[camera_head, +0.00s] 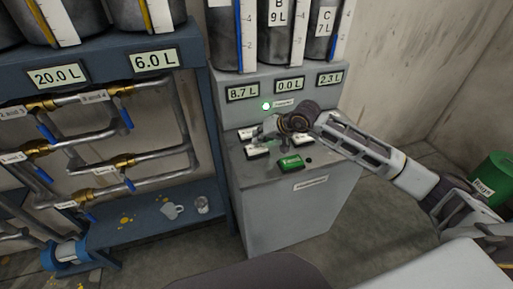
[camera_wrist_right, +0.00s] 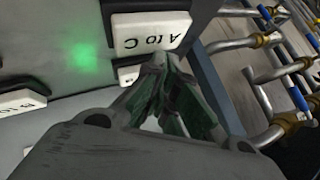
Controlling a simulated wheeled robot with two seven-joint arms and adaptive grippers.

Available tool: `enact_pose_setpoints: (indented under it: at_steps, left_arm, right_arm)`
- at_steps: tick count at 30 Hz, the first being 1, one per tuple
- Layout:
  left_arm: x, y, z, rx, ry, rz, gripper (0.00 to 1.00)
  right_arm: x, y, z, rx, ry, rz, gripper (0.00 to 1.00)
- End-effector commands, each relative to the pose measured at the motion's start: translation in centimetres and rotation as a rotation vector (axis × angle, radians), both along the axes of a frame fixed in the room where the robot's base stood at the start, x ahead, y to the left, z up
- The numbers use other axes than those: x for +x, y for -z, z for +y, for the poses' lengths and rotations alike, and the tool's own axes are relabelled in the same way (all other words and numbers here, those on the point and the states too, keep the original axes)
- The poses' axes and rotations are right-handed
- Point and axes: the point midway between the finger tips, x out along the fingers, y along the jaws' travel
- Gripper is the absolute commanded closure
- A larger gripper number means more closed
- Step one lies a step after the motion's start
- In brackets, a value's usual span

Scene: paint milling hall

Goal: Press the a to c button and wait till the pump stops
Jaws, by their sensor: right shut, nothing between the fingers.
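The white A to C button (camera_wrist_right: 150,32) shows in the right wrist view, its label upside down. My right gripper (camera_wrist_right: 163,62) is shut and empty, its fingertips at the button's lower edge; I cannot tell if they touch it. In the head view my right gripper (camera_head: 264,128) is over the sloped button panel of the grey cabinet (camera_head: 290,212), hiding part of it. A small lamp (camera_head: 266,106) glows green. The displays above read 8.7 L (camera_head: 243,93), 0.0 L (camera_head: 289,86) and 2.3 L (camera_head: 329,79). My left gripper is not in view.
Other white buttons (camera_head: 257,152) and a green button (camera_head: 291,162) sit close by on the panel. Tanks B (camera_head: 277,25) and C (camera_head: 322,30) stand above. Left is a blue pipe rack (camera_head: 115,50) with a mug (camera_head: 172,211). A green drum (camera_head: 493,178) stands right.

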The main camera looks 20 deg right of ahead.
Motion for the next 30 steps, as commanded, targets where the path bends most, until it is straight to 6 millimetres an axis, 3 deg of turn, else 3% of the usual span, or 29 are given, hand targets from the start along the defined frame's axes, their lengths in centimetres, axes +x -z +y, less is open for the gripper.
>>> enact_pose_setpoints:
  at_steps: [11, 30]
  left_arm:
    - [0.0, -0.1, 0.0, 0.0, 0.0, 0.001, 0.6]
    - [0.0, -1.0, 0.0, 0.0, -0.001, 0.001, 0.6]
  right_arm:
    - [0.0, -0.4, 0.0, -0.001, 0.0, -0.001, 1.0]
    - [0.0, -4.2, 0.0, -0.001, 0.0, -0.001, 1.0]
